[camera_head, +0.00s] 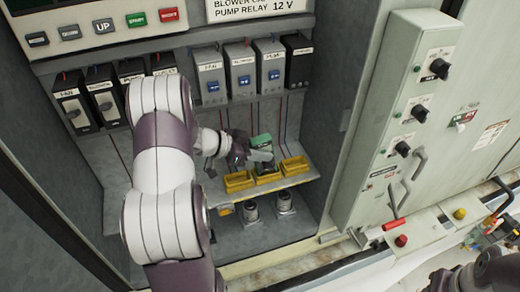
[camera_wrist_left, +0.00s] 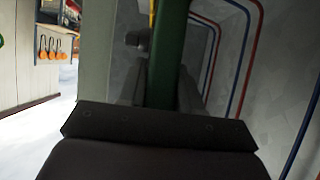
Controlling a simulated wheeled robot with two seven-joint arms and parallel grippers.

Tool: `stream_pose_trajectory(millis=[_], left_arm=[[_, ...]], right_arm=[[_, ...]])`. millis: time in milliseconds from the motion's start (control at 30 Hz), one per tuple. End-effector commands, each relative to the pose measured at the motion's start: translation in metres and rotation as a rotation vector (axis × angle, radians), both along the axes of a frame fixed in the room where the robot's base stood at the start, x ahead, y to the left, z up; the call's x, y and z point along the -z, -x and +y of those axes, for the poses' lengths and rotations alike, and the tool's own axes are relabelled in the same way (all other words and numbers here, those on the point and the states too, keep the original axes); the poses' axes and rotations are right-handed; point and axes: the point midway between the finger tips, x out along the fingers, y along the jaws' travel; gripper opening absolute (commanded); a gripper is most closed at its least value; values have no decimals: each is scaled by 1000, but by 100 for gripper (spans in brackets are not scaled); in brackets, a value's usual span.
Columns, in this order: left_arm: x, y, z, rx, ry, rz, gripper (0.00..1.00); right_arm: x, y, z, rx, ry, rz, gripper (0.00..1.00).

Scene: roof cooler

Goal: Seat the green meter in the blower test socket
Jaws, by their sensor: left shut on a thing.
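The green meter (camera_head: 261,141) is held by my left gripper (camera_head: 248,152) above the low shelf inside the cabinet. In the left wrist view the green meter (camera_wrist_left: 168,55) stands as a green strip between the fingers, with dark parts beside it. Three yellow sockets line the shelf: left (camera_head: 238,182), middle (camera_head: 268,178) and right (camera_head: 294,166). The meter is at the middle one; whether it touches or sits in it is hidden. I cannot read which socket is the blower one. My right gripper is not clearly in view.
Labelled relay boxes (camera_head: 242,75) hang in a row above the shelf. Two round metal fittings (camera_head: 284,203) stand below it. Loose tools (camera_head: 492,228) lie at the far right.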

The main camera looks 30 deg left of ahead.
Motion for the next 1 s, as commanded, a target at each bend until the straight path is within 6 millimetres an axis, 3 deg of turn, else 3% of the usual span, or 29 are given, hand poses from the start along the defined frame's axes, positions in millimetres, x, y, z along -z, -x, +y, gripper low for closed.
stream_pose_trajectory(millis=[1000], left_arm=[[11, 0, 0, 0, 0, -1, 0]], right_arm=[[5, 0, 0, 0, 0, 0, 43]])
